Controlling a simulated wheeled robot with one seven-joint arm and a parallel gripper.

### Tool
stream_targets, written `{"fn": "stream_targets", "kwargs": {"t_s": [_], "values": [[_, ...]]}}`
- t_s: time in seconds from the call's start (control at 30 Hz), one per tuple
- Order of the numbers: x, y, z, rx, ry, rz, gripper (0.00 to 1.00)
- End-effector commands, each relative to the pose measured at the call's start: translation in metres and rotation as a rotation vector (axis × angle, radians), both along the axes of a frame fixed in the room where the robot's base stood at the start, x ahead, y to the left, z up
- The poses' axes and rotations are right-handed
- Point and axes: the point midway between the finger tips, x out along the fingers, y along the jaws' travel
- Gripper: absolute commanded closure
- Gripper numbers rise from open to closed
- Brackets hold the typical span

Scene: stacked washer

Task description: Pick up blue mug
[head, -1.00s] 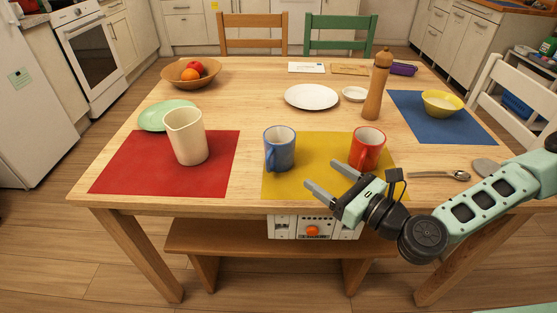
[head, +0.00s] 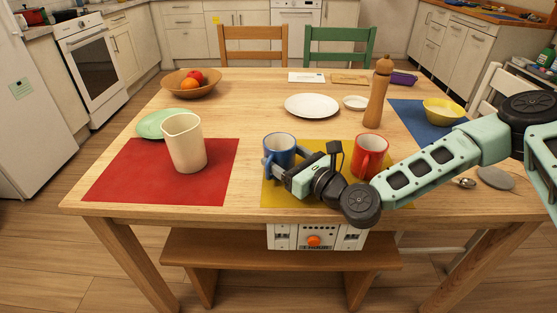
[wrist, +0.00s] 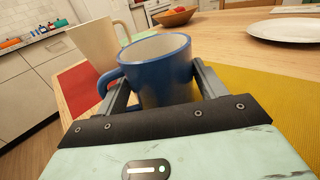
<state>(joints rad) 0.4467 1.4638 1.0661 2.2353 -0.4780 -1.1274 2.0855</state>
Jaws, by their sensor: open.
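The blue mug (head: 279,148) stands upright on the yellow placemat (head: 330,150), near its left edge. In the wrist view the blue mug (wrist: 160,72) fills the middle, with its handle on the left side. My gripper (head: 283,166) is at the mug's near side, reaching in from the right. In the wrist view my gripper (wrist: 162,88) is open, with one finger at each side of the mug body. The left finger is close to the handle. Whether the fingers touch the mug I cannot tell.
A red mug (head: 370,157) stands right of my gripper, close to my arm. A cream pitcher (head: 185,145) stands on the red placemat (head: 125,175) to the left. A wooden pepper mill (head: 378,95) and a white plate (head: 312,105) are behind.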

Motion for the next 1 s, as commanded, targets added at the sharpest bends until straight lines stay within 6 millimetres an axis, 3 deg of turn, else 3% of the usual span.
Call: {"fn": "stream_targets", "kwargs": {"t_s": [0.13,0.37,0.4,0.53,0.57,1.0], "values": [[0.0108,0.0103,0.0001,-0.001,-0.001,0.001,0.30],[0.0125,0.0114,-0.0002,-0.001,0.001,0.000,0.30],[0.0125,0.0114,-0.0002,-0.001,0.001,0.000,0.33],[0.0123,0.0113,-0.0003,-0.001,0.001,0.000,0.69],[0.0123,0.0113,-0.0003,-0.001,0.001,0.000,0.71],[0.0124,0.0113,0.0054,0.001,-0.001,0.000,0.71]]}}
